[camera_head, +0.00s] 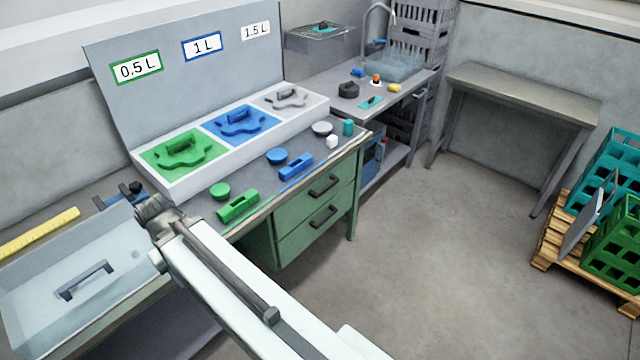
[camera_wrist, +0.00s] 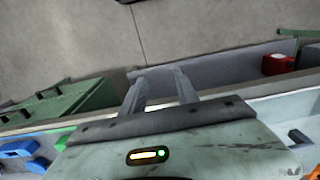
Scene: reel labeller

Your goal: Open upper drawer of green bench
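The green bench (camera_head: 262,245) stands in the middle of the head view with two stacked drawers. Its upper drawer (camera_head: 296,204) has a dark bar handle (camera_head: 323,186) and looks shut, flush with the lower drawer (camera_head: 300,240). The green cabinet also shows at the left of the wrist view (camera_wrist: 75,106). My gripper (camera_wrist: 157,84) is open, its two grey fingers apart with no object visible between them. In the head view my arm's end is over the left part of the bench, well left of the drawer handles; the fingertips are not clear there.
A clear lidded box (camera_head: 75,300) and yellow ruler (camera_head: 38,232) lie at left. Green and blue parts (camera_head: 238,206) lie near the bench's front edge. The floor (camera_head: 430,250) before the drawers is open. A pallet (camera_head: 552,240) with crates stands at right.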

